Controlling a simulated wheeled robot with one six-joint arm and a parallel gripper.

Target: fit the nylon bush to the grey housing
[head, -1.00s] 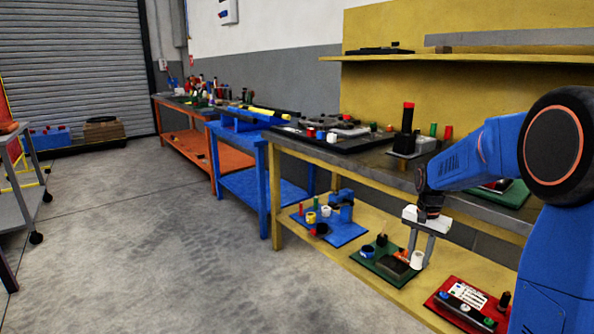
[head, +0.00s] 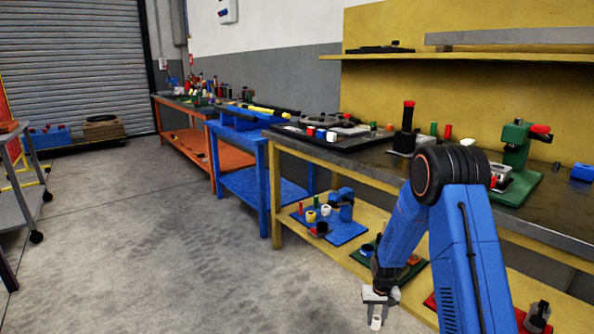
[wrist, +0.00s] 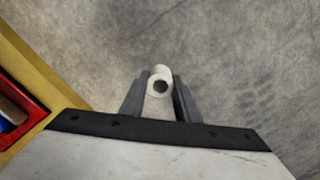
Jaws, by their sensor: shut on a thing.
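The white nylon bush (wrist: 160,74) is gripped between the two grey fingers of my gripper (wrist: 159,100) in the wrist view, its bore facing the camera. In the head view my gripper (head: 377,311) hangs low in front of the yellow bench, over bare floor, with the bush (head: 376,322) below it. A pale grey block, possibly the grey housing (head: 501,171), sits at a green stand with a red top (head: 516,150) on the bench top, well above and right of my gripper. Its bore cannot be made out.
The yellow bench's lower shelf (head: 283,228) carries a blue board (head: 330,232) and a green board partly hidden by my arm. A red tray (wrist: 18,112) shows at the left of the wrist view. The floor (head: 180,240) left of the bench is clear.

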